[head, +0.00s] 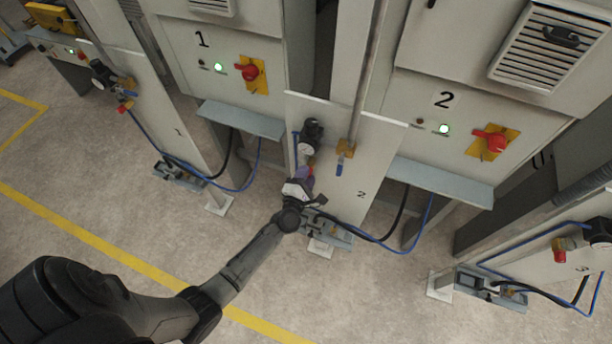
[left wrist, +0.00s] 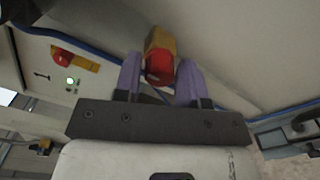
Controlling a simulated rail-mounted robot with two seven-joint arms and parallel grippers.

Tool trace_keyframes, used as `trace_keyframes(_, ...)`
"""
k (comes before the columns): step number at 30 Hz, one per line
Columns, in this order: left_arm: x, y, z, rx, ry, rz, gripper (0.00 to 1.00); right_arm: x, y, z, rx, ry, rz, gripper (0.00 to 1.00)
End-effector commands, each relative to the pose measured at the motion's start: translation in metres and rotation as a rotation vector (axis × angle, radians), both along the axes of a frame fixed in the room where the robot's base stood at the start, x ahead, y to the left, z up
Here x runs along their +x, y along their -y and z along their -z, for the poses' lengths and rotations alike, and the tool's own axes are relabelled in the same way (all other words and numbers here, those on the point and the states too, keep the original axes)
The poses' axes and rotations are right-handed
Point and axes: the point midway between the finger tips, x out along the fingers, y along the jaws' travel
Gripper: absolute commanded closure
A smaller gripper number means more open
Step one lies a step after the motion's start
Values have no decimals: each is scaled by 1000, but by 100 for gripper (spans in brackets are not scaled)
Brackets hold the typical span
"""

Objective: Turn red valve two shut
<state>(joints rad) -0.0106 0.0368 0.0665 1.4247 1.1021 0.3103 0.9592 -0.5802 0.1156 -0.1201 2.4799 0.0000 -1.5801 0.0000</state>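Red valve two is a red knob (left wrist: 160,66) on a brass-yellow body (left wrist: 160,40), in the upper middle of the left wrist view. In the head view only a little of its red (head: 311,169) shows on the panel marked 2, behind my gripper. My left gripper (head: 305,173) is at this panel. Its purple fingers (left wrist: 160,80) stand apart on either side of the red knob. A gap shows on the left side of the knob. The right finger is close to it, and I cannot tell whether they touch. My right gripper is not in view.
A brass valve with a blue handle (head: 340,165) and a dark regulator (head: 310,135) sit close by on the same panel. A grey shelf (head: 440,182) juts out at right. Blue and black hoses hang below. A red rotary switch (head: 490,142) is on cabinet 2. Open floor lies in front.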

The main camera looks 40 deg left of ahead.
Motion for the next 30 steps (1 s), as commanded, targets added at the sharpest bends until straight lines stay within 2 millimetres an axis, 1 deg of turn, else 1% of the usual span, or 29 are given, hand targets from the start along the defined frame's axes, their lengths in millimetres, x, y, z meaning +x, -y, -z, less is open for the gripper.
trace_keyframes(1,0,0,0,0,0,0,58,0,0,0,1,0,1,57)
trace_keyframes(5,0,0,0,-1,0,0,45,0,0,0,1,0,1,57)
trace_keyframes(12,-1,0,0,-1,0,0,45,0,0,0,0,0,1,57)
trace_keyframes(16,-8,3,1,-3,0,0,45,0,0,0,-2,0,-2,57)
trace_keyframes(20,-28,10,2,-4,-1,0,45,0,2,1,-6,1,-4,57)
trace_keyframes(27,-74,26,2,-3,-1,0,45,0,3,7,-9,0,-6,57)
trace_keyframes(30,-90,32,2,-3,-1,0,45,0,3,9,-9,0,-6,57)
